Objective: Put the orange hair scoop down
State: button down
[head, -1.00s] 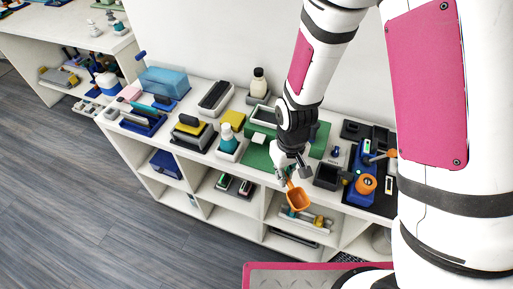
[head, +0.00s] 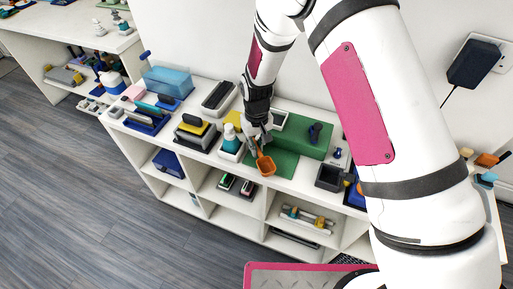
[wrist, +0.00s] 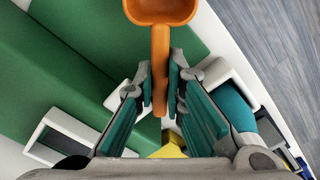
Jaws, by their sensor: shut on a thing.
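The orange hair scoop (head: 266,165) hangs from my gripper (head: 257,139), bowl outward, over the green mat (head: 286,164) near the front edge of the shelf top. In the wrist view the scoop's bowl (wrist: 160,8) is at the top edge, and its handle runs down between the fingertips of my gripper (wrist: 160,82). The fingers are shut on the handle. The green surface shows beneath and to the left of the scoop. Whether the bowl touches the mat cannot be told.
A black bin (head: 330,176) stands to the right. The mat right of the scoop looks clear.

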jog(key=shift+f, duration=0.75)
jog(key=shift+f, duration=0.1)
jog(key=c, duration=1.7)
grip_release()
jog(key=shift+o, duration=0.2)
